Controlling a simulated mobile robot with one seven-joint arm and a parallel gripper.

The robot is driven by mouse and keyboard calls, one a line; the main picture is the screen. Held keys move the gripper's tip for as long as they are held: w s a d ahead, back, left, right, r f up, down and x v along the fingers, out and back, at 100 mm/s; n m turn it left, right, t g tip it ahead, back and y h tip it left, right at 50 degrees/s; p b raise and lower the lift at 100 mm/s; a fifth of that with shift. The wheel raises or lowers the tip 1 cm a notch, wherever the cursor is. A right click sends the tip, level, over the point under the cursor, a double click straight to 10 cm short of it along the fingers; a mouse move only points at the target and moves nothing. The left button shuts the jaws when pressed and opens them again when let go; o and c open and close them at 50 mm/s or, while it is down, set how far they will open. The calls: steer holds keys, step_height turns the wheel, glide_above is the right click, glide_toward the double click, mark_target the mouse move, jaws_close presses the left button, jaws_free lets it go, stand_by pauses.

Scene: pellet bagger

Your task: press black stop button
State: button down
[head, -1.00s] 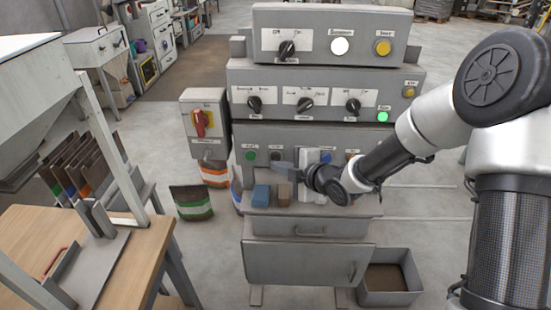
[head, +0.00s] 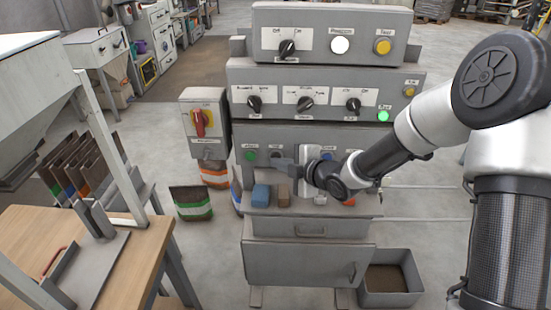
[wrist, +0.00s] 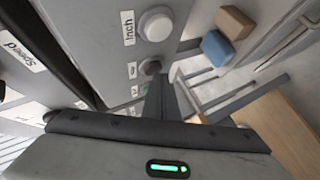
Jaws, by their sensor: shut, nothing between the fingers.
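The black stop button (head: 275,155) is on the lowest panel row of the grey machine, just right of a green button (head: 250,155). In the wrist view the fingertips (wrist: 154,84) are right beside the button's edge. I cannot tell whether they touch it.
A blue block (head: 261,195) and a brown block (head: 283,195) lie on the ledge below the panel. A red-handled switch box (head: 205,125) stands to the left. Knobs and lit buttons fill the rows above. My forearm covers part of the lowest row's right side.

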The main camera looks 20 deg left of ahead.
stand_by(0.3)
steer(key=shift+s+d+b, duration=0.2)
steer(key=shift+s+b, duration=0.3)
steer(key=shift+s, duration=0.15)
steer(key=shift+s, duration=0.1)
steer(key=s+b, duration=0.1)
steer(key=s, duration=0.1)
steer(key=s+d+b, duration=0.1)
steer(key=s, duration=0.2)
steer(key=shift+s+d+b, duration=0.2)
steer(key=shift+s+b, duration=0.1)
steer(key=shift+b, duration=0.1)
